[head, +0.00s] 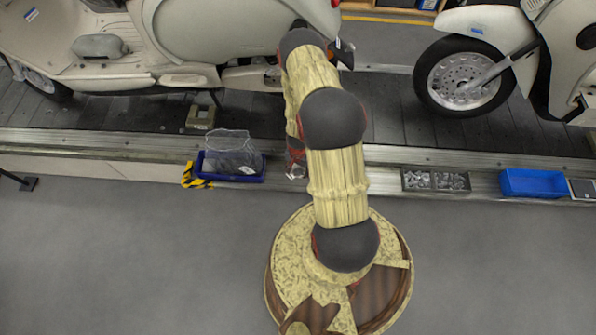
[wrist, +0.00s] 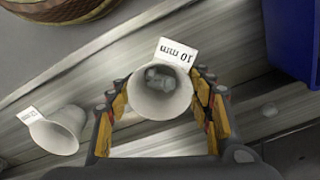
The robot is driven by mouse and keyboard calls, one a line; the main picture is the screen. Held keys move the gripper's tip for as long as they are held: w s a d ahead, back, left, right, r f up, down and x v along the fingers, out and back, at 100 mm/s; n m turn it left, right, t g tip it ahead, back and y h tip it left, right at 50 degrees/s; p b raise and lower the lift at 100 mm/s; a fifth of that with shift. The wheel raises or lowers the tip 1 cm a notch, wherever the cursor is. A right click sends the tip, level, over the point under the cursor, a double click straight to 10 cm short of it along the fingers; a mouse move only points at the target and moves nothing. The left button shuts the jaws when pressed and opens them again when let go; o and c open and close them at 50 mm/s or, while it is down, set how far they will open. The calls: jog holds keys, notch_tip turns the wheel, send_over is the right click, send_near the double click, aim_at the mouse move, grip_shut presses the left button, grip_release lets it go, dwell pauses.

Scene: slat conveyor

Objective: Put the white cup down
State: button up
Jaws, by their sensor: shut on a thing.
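A white cup (wrist: 152,105) with a "10 mm" label sits between the fingers of my gripper (wrist: 161,82) in the wrist view. The fingers are shut on its sides, and grey metal parts lie inside it. Its mouth faces the camera. A second white cup (wrist: 62,132) with a label is to the left, apart from my gripper, by the metal ledge (wrist: 120,50). In the head view my arm hides most of my gripper and the held cup. I cannot tell whether the held cup touches the surface below.
A dark blue tray (head: 258,174) with a clear bag (head: 230,150) is left of my arm. Right of it are a grey parts tray (head: 435,181) and a blue bin (head: 535,183). Scooters (head: 215,30) stand on the slat conveyor behind. Blue plastic (wrist: 292,35) is close right in the wrist view.

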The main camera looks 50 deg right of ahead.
jog(key=o, duration=1.2)
jog(key=w+a+r+n+t+p, duration=0.1)
jog(key=w+a+r+n+p, duration=0.2)
jog(key=r, duration=1.2)
jog(key=w+a+r+n+t+p, duration=0.1)
jog(key=w+a+r, duration=0.35)
jog(key=r, duration=1.15)
jog(key=w+a+r+n+t+p, duration=0.1)
jog(key=w+a+r+n+p, duration=0.2)
jog(key=r, duration=1.2)
jog(key=s+a+r+n+t+b, duration=0.1)
jog(key=s+a+r+n, duration=0.15)
jog(key=a+r, duration=0.45)
jog(key=s+a+r+n, duration=0.1)
jog(key=s+a+r, duration=0.15)
jog(key=r, duration=0.75)
jog(key=s+a+r+n, duration=0.1)
jog(key=s+r, duration=0.2)
jog(key=s, duration=0.2)
jog(key=s+a+r+n+t, duration=0.1)
jog(key=s+r, duration=0.2)
jog(key=s, duration=0.2)
jog(key=s+a+r+n, duration=0.2)
jog(key=s+r, duration=0.1)
jog(key=s, duration=0.1)
jog(key=shift+s+r+t, duration=0.2)
jog(key=shift+s+t, duration=0.1)
jog(key=shift+s, duration=0.1)
